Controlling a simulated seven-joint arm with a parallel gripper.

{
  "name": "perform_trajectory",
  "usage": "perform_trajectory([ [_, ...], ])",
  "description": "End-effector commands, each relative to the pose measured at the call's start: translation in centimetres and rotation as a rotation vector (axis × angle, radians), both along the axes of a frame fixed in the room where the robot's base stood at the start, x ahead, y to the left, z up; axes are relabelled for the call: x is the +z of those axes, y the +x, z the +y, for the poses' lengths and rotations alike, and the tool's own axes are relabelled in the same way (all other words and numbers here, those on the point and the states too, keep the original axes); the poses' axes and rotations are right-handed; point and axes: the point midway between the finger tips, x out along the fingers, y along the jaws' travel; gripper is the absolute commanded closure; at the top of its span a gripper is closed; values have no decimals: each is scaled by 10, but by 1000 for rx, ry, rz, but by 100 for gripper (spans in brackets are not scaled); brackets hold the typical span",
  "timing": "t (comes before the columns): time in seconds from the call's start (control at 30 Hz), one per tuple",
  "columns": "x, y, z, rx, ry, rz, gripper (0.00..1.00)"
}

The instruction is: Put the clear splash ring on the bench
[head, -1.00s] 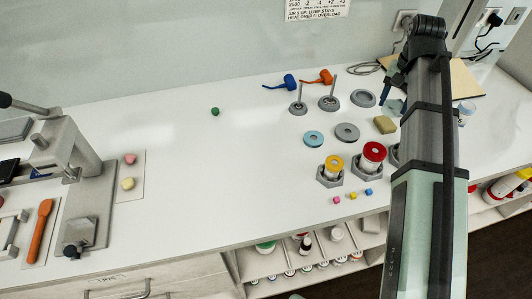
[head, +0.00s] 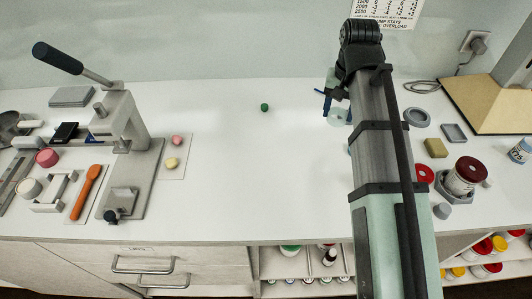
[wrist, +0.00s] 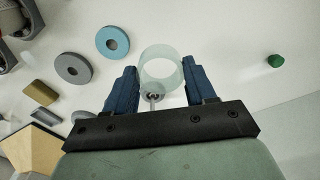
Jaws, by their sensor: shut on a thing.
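The clear splash ring (wrist: 160,47) is a short, pale greenish see-through ring between the blue fingers of my gripper (wrist: 160,70) in the wrist view. My gripper is shut on it, one finger on each side. In the head view my gripper (head: 330,98) is over the middle-right of the white bench (head: 230,175), with the ring (head: 339,116) below the fingers, partly hidden by my arm. The ring appears held above the bench; its exact height is hard to tell.
Blue (wrist: 112,42) and grey (wrist: 73,68) discs lie left in the wrist view. A grey shafted piece (wrist: 153,97) shows behind the ring. A lever press (head: 122,125) stands left. The middle bench is largely clear.

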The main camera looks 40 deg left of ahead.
Motion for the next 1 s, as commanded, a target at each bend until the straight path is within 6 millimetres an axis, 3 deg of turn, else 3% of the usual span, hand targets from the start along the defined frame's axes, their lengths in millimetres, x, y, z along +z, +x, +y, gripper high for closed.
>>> perform_trajectory([
  [0.3,0,-80,53,154,3,-3,73],
  [0.6,-1,-153,83,299,5,-5,73],
  [0.83,-5,-196,83,408,1,-4,73],
  [0.9,-8,-199,70,458,-5,0,73],
  [1.0,-9,-200,67,525,-13,6,73],
])
